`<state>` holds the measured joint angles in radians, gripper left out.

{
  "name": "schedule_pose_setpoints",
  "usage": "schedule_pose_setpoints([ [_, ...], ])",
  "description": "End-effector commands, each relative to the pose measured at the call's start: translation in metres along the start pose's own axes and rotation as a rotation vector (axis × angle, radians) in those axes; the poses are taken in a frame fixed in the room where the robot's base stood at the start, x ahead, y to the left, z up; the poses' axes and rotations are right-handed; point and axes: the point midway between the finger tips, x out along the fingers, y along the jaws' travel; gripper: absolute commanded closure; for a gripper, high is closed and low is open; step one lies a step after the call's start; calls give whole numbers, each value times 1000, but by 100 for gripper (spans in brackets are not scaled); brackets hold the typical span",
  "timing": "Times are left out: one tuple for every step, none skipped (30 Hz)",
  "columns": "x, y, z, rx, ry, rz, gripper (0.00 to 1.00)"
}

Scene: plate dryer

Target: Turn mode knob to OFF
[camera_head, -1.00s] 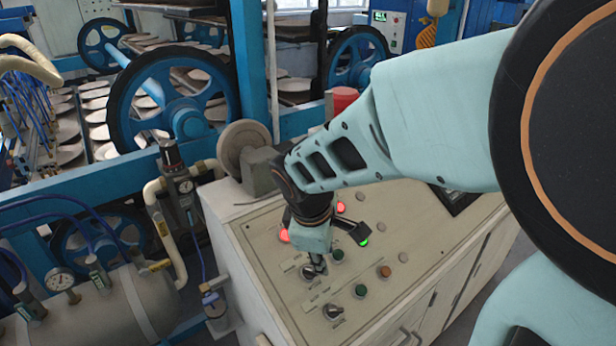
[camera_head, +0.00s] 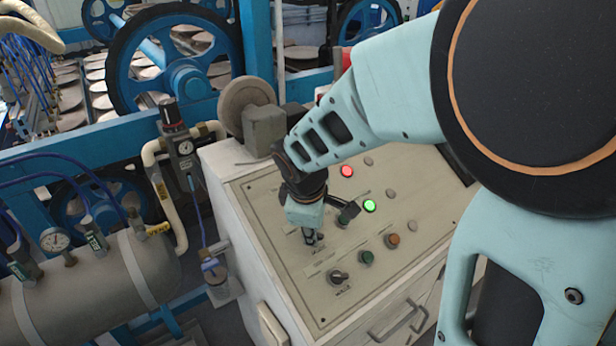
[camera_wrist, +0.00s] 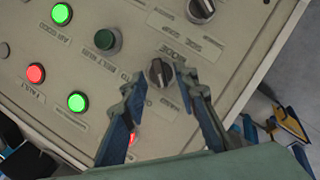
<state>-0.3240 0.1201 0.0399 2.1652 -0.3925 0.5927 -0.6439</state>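A small dark rotary knob (camera_wrist: 160,72) with a pale pointer sits on the beige control panel in the wrist view. Lettering that looks like MODE is printed beside it. My gripper (camera_wrist: 158,78) is open, with one finger on each side of the knob. A gap shows between the knob and the left fingertip; I cannot tell whether the right fingertip touches it. In the head view my gripper (camera_head: 311,237) points down at the panel, and its fingers mostly hide this knob.
A second dark knob (camera_head: 338,278) is nearer the panel's front edge. A dark green button (camera_head: 366,257), an orange button (camera_head: 392,240) and a lit green lamp (camera_head: 369,206) lie to the right. A grey block (camera_head: 264,129) stands on the console's back left.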

Motion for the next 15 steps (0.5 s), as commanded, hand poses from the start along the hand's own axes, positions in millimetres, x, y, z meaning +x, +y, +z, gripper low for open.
schedule_pose_setpoints([
  [8,-1,0,0,-1,-1,72],
  [10,-1,0,0,-1,-1,72],
  [13,-1,0,0,-1,-1,72],
  [14,-1,0,0,-1,-1,72],
  [15,-1,0,0,-1,0,72],
  [16,0,0,0,-1,0,72],
  [16,0,0,0,-1,0,72],
  [17,0,0,0,-1,0,72],
  [17,0,0,0,-1,0,72],
  [17,0,0,0,-1,0,72],
  [17,0,0,0,-1,0,72],
  [17,0,0,0,-1,0,72],
  [16,0,0,0,-1,0,72],
  [16,0,0,0,-1,0,72],
  [16,0,0,0,-1,0,72],
])
